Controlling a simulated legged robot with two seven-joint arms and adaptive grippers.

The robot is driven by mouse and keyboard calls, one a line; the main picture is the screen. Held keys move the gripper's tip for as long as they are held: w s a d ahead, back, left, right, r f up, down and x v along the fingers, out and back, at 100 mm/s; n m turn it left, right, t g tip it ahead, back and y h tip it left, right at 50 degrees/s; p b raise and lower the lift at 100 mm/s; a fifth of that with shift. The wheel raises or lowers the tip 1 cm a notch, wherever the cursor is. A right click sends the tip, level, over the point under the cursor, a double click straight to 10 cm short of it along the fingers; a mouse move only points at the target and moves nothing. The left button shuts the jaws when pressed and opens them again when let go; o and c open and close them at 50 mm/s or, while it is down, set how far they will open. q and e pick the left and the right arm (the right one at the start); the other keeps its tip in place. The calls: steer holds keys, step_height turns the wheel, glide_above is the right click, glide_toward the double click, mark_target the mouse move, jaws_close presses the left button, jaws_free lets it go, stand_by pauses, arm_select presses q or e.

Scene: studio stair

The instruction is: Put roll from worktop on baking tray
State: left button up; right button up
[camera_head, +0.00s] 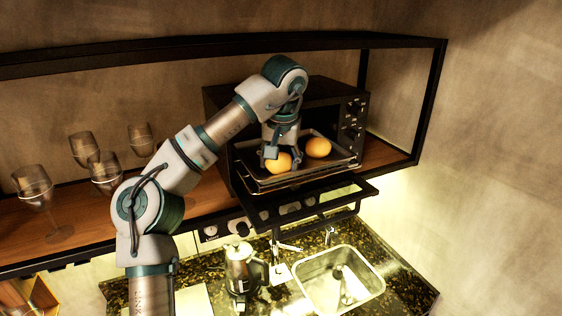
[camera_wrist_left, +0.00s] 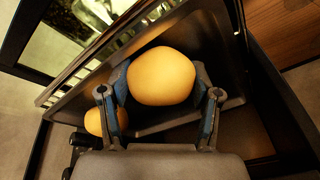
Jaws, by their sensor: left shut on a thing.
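My left gripper (camera_head: 279,158) is shut on a round golden roll (camera_head: 277,164), just above or on the baking tray (camera_head: 330,166); I cannot tell if the roll touches it. In the left wrist view the held roll (camera_wrist_left: 162,77) sits between the two fingers of the left gripper (camera_wrist_left: 163,86). A second roll (camera_head: 317,147) lies on the tray to the right of the gripper. It shows partly behind a finger in the left wrist view (camera_wrist_left: 95,121). The dark tray (camera_wrist_left: 185,112) is in the open oven. My right gripper is out of view.
The oven (camera_head: 352,118) stands on a wooden shelf with a black frame, its door (camera_head: 345,196) folded down. Several wine glasses (camera_head: 104,168) stand left on the shelf. Below are a kettle (camera_head: 240,268) and a sink (camera_head: 340,283) in the dark worktop (camera_head: 398,268).

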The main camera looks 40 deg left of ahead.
arm_select(q)
steer(key=shift+a+f, duration=0.1)
steer(key=shift+f, duration=0.65)
steer(key=shift+c, duration=1.1)
steer(key=o, duration=1.2)
steer(key=shift+a+f, duration=0.1)
steer(key=shift+a, duration=0.3)
steer(key=shift+r, duration=0.2)
